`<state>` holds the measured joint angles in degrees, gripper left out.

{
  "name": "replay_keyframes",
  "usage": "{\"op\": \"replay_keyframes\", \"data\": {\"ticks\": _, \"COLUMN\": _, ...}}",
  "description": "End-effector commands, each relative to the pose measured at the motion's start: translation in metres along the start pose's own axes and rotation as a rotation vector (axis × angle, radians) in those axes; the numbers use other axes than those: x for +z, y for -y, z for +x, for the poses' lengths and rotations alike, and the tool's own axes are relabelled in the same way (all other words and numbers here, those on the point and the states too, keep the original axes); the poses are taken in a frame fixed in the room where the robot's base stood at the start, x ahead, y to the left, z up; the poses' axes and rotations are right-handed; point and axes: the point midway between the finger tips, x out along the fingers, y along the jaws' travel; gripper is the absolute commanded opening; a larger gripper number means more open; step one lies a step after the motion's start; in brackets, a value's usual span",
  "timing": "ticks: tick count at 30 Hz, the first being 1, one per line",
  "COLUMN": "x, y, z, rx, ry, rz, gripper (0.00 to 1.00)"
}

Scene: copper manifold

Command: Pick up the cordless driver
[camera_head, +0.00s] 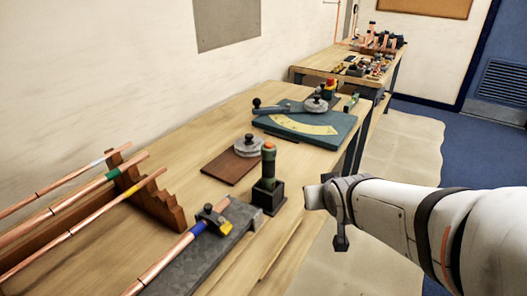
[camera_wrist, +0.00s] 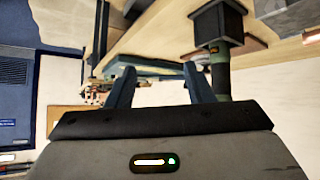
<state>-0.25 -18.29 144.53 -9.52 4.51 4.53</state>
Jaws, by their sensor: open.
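The cordless driver (camera_head: 268,164) appears to be the upright green and black tool with an orange top, standing in a dark square holder (camera_head: 268,197) near the table's front edge. My gripper (camera_head: 325,212) is to the right of it in the head view, apart from it, open and empty. In the wrist view, the picture is upside down. The driver (camera_wrist: 221,78) shows beyond the right finger, with its dark holder (camera_wrist: 219,24) above. The space between my fingers (camera_wrist: 160,84) holds nothing. The driver's lower end is hidden in the holder.
A grey block with a clamp (camera_head: 213,218) holds a copper pipe (camera_head: 165,262) left of the driver. A wooden stepped rack (camera_head: 150,195) carries several pipes. A brown board (camera_head: 228,170) and a green bending plate (camera_head: 325,132) lie behind. The floor (camera_head: 395,150) right of the table is clear.

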Motion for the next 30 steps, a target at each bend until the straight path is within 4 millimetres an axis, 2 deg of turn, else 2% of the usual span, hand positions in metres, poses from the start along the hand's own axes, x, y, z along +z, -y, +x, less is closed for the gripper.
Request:
{"op": "replay_keyframes", "data": {"ticks": 1, "x": 0.002, "y": 0.005, "z": 0.021, "rx": -0.012, "ry": -0.068, "rz": -0.011, "gripper": 0.52}}
{"op": "replay_keyframes", "data": {"ticks": 3, "x": -0.007, "y": 0.016, "z": 0.036, "rx": -0.053, "ry": -0.174, "rz": -0.025, "gripper": 0.57}}
{"op": "replay_keyframes", "data": {"ticks": 9, "x": -0.026, "y": 0.049, "z": 0.065, "rx": -0.182, "ry": -0.461, "rz": -0.053, "gripper": 0.57}}
{"op": "replay_keyframes", "data": {"ticks": 16, "x": -0.036, "y": 0.078, "z": 0.068, "rx": -0.322, "ry": -0.671, "rz": -0.055, "gripper": 0.57}}
{"op": "replay_keyframes", "data": {"ticks": 23, "x": -0.045, "y": 0.086, "z": 0.066, "rx": -0.36, "ry": -0.717, "rz": -0.051, "gripper": 0.57}}
{"op": "replay_keyframes", "data": {"ticks": 30, "x": -0.055, "y": 0.092, "z": 0.076, "rx": -0.359, "ry": -0.715, "rz": -0.052, "gripper": 0.57}}
